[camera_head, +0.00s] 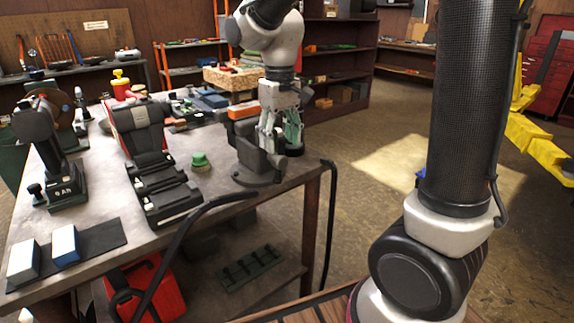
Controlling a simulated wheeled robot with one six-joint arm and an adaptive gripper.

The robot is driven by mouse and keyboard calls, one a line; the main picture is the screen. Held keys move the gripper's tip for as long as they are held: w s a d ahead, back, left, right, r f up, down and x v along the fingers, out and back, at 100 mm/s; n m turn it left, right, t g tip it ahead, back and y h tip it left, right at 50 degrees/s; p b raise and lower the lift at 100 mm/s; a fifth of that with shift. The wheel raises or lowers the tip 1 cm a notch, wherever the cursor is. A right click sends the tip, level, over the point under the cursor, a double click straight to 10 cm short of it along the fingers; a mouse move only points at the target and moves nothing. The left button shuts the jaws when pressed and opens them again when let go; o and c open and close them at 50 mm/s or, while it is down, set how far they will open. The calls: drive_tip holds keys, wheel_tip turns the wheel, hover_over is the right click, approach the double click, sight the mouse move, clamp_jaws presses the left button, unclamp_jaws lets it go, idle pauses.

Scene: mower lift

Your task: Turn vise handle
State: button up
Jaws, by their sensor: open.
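A dark grey bench vise (245,155) stands at the right corner of the workbench. An orange piece (243,112) shows at the top of the vise, at its jaws. My gripper (281,138) comes down from above at the right side of the vise. Its fingers are open and point downward, close to the vise's right end. The vise handle is not clearly visible there; my fingers cover that area. I cannot tell whether the fingers touch the handle.
The workbench (110,240) holds a black machine (160,180), a grinder (45,140), a green-topped object (200,160) and two blocks on a dark mat. A black hose hangs over the bench's front edge. Floor right of the bench is open; a yellow lift (535,140) stands further right.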

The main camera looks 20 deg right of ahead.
sight(281, 155)
wheel_tip(281, 155, down, 7)
drive_tip(key=shift+r, duration=0.2)
drive_tip(key=shift+c, duration=0.5)
drive_tip(key=c, duration=0.9)
